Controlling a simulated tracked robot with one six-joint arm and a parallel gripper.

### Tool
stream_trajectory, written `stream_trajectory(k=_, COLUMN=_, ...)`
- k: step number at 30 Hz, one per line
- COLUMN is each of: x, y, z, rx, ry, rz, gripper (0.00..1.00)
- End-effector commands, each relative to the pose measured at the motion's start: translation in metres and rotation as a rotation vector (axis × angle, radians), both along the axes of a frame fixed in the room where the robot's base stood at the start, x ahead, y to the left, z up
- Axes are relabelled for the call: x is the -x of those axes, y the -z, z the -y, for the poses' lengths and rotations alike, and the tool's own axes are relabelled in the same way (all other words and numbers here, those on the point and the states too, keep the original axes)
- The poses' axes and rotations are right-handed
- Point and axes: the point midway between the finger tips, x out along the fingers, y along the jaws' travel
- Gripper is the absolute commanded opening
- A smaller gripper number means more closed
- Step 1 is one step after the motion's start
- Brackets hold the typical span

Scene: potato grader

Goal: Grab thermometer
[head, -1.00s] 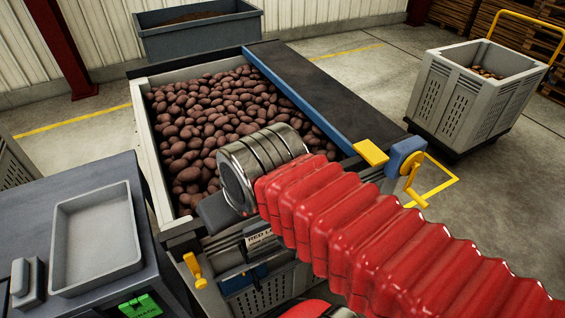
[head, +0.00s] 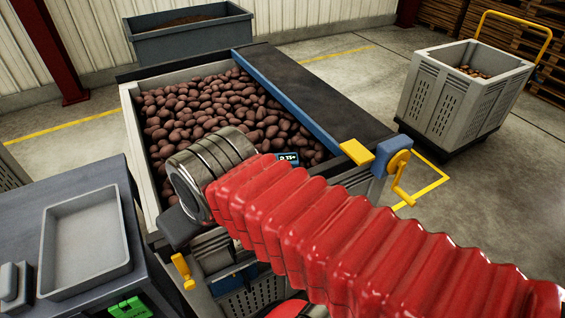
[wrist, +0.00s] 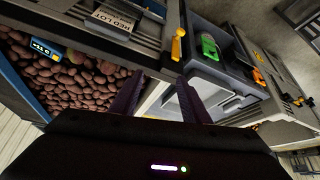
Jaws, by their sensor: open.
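A small dark display with light digits, which looks like the thermometer (head: 288,157), shows just past my red arm sleeve at the potato hopper's right side. In the wrist view a blue-edged display with a temperature reading (wrist: 45,48) shows at the upper left, beside the potatoes; it seems to be the same thing. My gripper (wrist: 160,80) is open, with two dark fingers apart and nothing between them. It is to the right of the display in the wrist view and apart from it. In the head view my sleeve and steel cuff largely hide the gripper.
The hopper (head: 143,165) is full of red potatoes, with a dark belt (head: 315,90) along its right side. A bench with a grey tray (head: 85,285) stands at left. A grey crate (head: 440,105) stands on the floor at right. A yellow handle (head: 183,270) sticks out at the hopper's front.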

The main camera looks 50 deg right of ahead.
Motion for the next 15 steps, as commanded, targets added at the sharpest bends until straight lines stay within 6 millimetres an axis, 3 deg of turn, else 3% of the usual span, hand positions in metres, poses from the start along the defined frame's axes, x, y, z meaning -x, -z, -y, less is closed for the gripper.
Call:
stream_trajectory(k=4, x=-0.008, y=-0.002, z=0.007, rx=0.033, ry=-0.017, rz=-0.035, gripper=0.53)
stream_trajectory(k=15, x=-0.053, y=-0.01, z=0.048, rx=0.205, ry=-0.126, rz=-0.222, gripper=0.53)
